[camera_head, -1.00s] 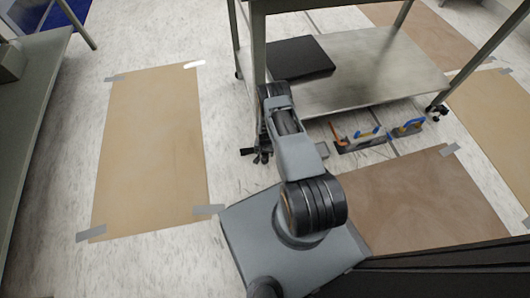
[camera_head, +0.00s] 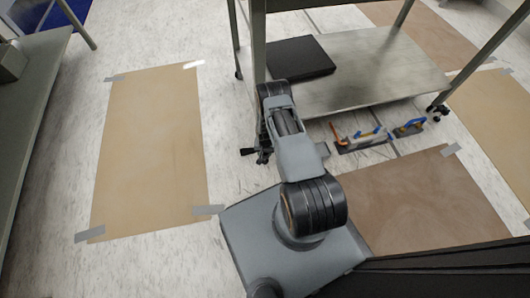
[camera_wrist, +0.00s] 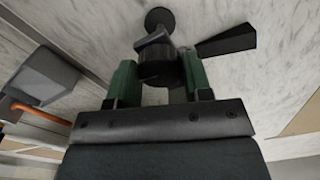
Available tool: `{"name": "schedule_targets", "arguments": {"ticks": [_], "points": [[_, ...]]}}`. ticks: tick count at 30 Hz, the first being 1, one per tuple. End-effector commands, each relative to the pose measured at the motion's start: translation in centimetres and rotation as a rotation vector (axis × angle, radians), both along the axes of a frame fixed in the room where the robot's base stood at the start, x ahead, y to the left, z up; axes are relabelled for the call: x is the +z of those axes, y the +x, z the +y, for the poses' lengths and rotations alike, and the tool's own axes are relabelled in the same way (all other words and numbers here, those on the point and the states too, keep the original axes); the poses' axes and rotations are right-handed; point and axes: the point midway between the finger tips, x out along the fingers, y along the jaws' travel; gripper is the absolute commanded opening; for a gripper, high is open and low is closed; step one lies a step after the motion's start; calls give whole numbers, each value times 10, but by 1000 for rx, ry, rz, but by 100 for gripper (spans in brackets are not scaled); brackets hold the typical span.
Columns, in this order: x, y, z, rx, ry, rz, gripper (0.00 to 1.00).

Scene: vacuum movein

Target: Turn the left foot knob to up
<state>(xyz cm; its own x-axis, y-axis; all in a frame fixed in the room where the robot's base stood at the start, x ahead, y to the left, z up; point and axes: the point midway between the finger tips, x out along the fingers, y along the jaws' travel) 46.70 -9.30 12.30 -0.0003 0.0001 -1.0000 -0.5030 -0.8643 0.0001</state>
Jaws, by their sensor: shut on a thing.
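The left foot knob (camera_wrist: 157,58) is black and sits between the two green fingers of my gripper (camera_wrist: 160,78) in the wrist view. The fingers are shut on it from both sides. A black lever (camera_wrist: 226,40) sticks out to the right of the knob, and a round black foot pad (camera_wrist: 160,20) lies beyond it. In the head view, the black foot (camera_head: 263,155) of the near left table leg shows beside my arm, with a lever pointing left. My gripper is hidden there behind my arm. I cannot read the knob's setting.
The metal table's lower shelf (camera_head: 365,75) holds a flat black box (camera_head: 299,58). Tools with blue and orange handles (camera_head: 364,138) lie on the floor right of my arm. Brown floor sheets (camera_head: 152,150) are taped down. White floor is clear left of the foot.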

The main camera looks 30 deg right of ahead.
Motion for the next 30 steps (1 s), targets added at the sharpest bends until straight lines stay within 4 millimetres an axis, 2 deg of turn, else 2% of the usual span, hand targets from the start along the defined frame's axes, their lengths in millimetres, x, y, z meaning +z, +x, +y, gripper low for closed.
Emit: {"name": "schedule_targets", "arguments": {"ticks": [6, 14, 15, 21, 23, 30], "points": [[-1, 1, -1, 139, 0, -1, 22], [0, 0, -1, 148, 0, -1, 22], [0, 0, -1, 148, 0, -1, 47], [0, 0, 0, 148, 0, 0, 66], [0, 0, 0, 148, 0, 0, 72], [1, 0, 1, 148, 0, 0, 72]]}}
